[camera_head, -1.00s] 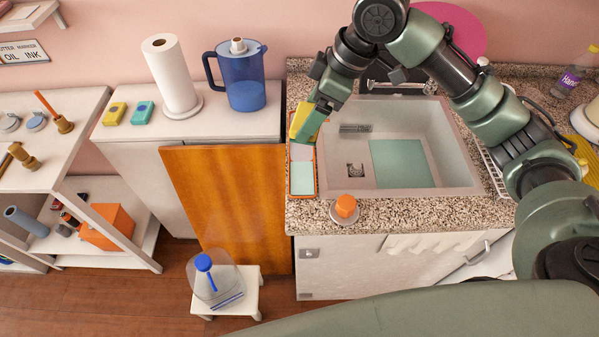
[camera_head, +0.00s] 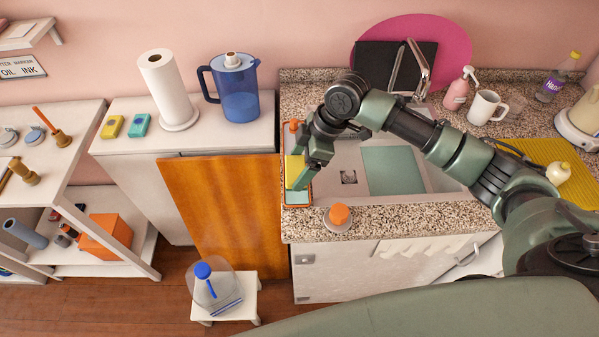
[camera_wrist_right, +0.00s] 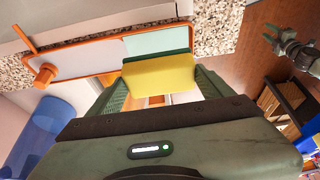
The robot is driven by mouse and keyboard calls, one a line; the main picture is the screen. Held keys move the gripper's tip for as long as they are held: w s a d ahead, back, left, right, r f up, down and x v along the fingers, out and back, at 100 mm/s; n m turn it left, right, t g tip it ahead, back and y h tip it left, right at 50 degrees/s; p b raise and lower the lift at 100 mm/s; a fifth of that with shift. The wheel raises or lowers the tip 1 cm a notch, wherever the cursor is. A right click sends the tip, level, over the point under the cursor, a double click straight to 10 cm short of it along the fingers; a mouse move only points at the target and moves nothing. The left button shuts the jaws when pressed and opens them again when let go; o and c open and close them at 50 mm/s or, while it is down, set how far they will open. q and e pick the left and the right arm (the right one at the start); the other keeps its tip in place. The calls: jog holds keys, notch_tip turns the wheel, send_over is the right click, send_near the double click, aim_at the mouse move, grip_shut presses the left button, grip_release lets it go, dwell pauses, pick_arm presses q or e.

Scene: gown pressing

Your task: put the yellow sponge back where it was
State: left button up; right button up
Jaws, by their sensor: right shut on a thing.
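The yellow sponge (camera_head: 294,171) is held between the fingers of my right gripper (camera_head: 302,178), at the left end of the sink counter. In the right wrist view the sponge (camera_wrist_right: 158,78) sits between the two fingers, with a dark green strip along its far edge. It is over or just at an orange-rimmed tray (camera_wrist_right: 85,72), which also shows in the head view (camera_head: 283,190). A pale mint piece (camera_wrist_right: 155,42) lies at one end of the tray, beside the sponge. I cannot tell whether the sponge touches the tray. What looks like my left gripper (camera_wrist_right: 277,36) shows small in the wrist view.
The sink (camera_head: 345,160) lies right of the tray. An orange-topped item (camera_head: 339,216) stands on the counter's front edge. A blue pitcher (camera_head: 238,92) and paper roll (camera_head: 166,88) stand on the cabinet at left, with a yellow pack (camera_head: 112,127) and teal pack (camera_head: 140,125).

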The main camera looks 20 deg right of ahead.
notch_tip(320, 180, down, 4)
jog(key=shift+f+p, duration=0.1)
jog(key=shift+p, duration=0.35)
jog(key=shift+f, duration=0.2)
jog(key=shift+f, duration=0.15)
jog(key=o, duration=1.4)
jog(key=shift+o, duration=0.2)
